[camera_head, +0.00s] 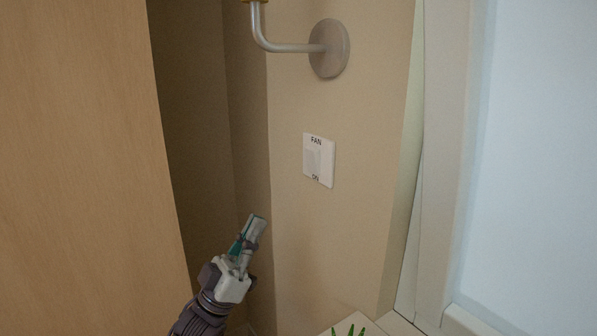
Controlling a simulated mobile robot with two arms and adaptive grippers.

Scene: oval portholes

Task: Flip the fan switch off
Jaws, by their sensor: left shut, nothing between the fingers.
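The fan switch (318,160) is a white wall plate with a rocker in its middle, set on the beige wall. Its upper label reads FAN and its lower label reads ON. My left gripper (256,218) is below and to the left of the switch, apart from it. Its fingers are shut with nothing between them and point up and slightly right. My right gripper is not in view.
A wall lamp arm with a round grey mount (330,48) sticks out above the switch. A wooden panel (80,170) fills the left side. A white-framed window (530,150) is at the right. Green leaf tips (350,330) show at the bottom. The wall around the switch is clear.

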